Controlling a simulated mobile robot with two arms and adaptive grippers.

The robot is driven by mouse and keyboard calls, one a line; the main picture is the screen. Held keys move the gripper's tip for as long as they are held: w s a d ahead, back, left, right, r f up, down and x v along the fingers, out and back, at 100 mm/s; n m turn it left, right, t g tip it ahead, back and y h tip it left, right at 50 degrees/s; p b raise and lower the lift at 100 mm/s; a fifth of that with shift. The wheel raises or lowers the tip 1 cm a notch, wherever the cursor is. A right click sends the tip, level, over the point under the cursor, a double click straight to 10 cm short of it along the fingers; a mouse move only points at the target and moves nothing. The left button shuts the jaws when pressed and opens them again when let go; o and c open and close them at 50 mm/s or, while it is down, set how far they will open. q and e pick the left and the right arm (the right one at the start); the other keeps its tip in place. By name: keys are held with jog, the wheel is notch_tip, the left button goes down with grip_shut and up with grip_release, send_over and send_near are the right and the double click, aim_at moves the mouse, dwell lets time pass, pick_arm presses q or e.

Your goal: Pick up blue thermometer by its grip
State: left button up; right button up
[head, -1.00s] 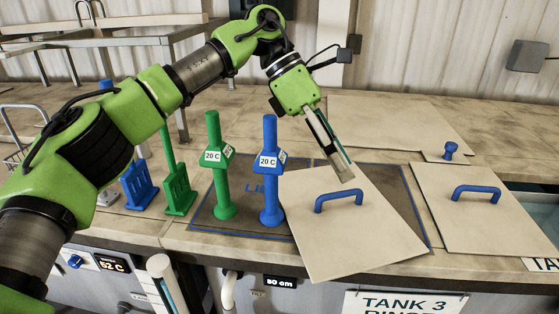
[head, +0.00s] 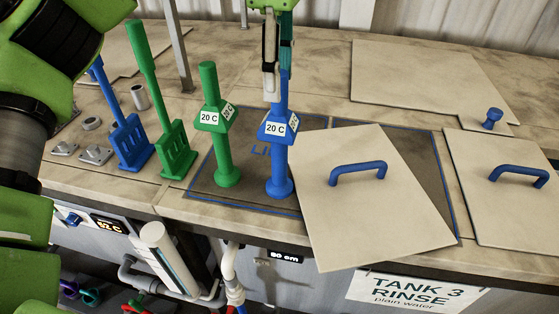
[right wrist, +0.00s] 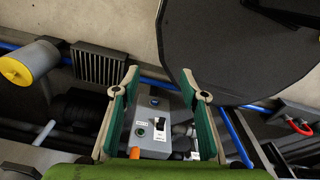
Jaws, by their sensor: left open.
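The blue thermometer (head: 278,160) stands upright on a dark blue-edged mat (head: 255,192), with a "20 C" label on its collar. My left gripper (head: 277,85) is open and points down at the top of its stem, the blue grip. One finger overlaps the upper stem in the head view; I cannot tell whether it touches or whether the stem is between the fingers. A similar green thermometer (head: 222,145) stands just left of it. My right gripper (right wrist: 158,75) is open and empty in the right wrist view, away from the thermometer.
A tan lid (head: 350,210) with a blue handle lies close on the right. Blue (head: 131,145) and green (head: 175,150) slotted tools stand to the left. Another handled lid (head: 480,205) lies farther right. A grey control box (right wrist: 155,125) shows beyond my right gripper.

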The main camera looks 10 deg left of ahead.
aim_at(279, 113)
pick_arm(q)
jog(key=shift+f, duration=0.25)
notch_tip(279, 113, down, 5)
jog(key=shift+w+r+p, duration=0.1)
jog(key=shift+w+p, duration=0.05)
jog(key=shift+p, duration=1.05)
pick_arm(e)
jog(key=shift+w+a+r, duration=0.1)
jog(key=shift+w+r, duration=0.2)
jog(key=shift+r, duration=0.3)
jog(key=shift+w+r, duration=0.3)
jog(key=shift+r, duration=0.25)
pick_arm(q)
jog(key=c, duration=1.1)
grip_shut()
pick_arm(e)
jog(key=shift+d, duration=0.2)
